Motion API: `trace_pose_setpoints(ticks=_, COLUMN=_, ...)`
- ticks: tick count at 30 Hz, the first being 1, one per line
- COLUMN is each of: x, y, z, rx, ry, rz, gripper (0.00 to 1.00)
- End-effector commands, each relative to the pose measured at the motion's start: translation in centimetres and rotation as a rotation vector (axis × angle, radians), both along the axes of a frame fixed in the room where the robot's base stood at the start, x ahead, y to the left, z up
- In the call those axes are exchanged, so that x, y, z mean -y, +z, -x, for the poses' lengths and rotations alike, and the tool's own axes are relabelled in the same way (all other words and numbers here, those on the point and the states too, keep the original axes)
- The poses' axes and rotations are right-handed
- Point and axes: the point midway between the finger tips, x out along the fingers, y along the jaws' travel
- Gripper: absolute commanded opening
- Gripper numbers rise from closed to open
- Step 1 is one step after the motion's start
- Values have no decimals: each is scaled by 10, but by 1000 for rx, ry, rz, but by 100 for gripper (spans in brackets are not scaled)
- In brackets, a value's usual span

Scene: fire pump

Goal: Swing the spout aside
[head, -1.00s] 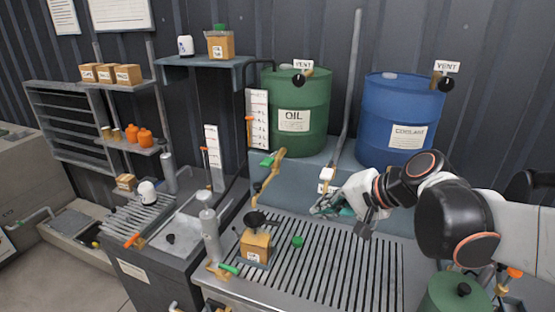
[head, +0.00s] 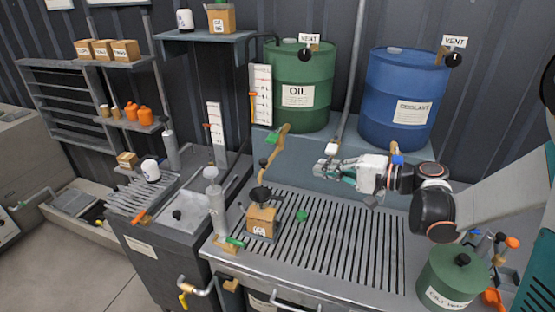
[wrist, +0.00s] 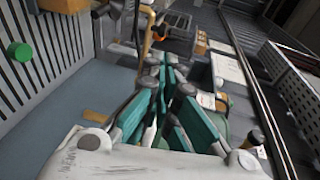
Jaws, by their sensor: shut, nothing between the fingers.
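A brass, bent spout (head: 275,147) with a green lever hangs from the front of the green OIL drum (head: 300,88), above the back left of the slotted bench. In the wrist view a thin brass pipe (wrist: 147,38) lies beyond the fingertips; I cannot tell whether it is the same spout. My gripper (head: 334,172), with teal fingers, is to the right of the spout and apart from it, low over the back of the bench. It also shows in the wrist view (wrist: 165,75), fingers together and nothing held.
The slotted bench top (head: 390,225) is mostly clear. The blue COOLANT drum (head: 405,95) is behind my arm. A green pot (head: 455,280) stands front right.

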Motion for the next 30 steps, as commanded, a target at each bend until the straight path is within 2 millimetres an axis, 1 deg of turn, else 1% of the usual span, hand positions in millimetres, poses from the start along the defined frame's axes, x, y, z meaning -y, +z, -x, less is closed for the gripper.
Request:
trace_pose_setpoints(ticks=13, x=2, y=-1, z=-1, rx=12, ry=5, rz=-17, gripper=0)
trace_pose_setpoints(ticks=17, x=-2, y=-3, z=-3, rx=12, ry=6, rz=-17, gripper=0)
trace_pose_setpoints(ticks=20, x=-13, y=-5, z=-8, rx=12, ry=9, rz=-17, gripper=0)
trace_pose_setpoints(ticks=23, x=-27, y=-8, z=-16, rx=12, ry=10, rz=-16, gripper=0)
trace_pose_setpoints(ticks=30, x=-69, y=-17, z=-39, rx=12, ry=10, rz=-16, gripper=0)
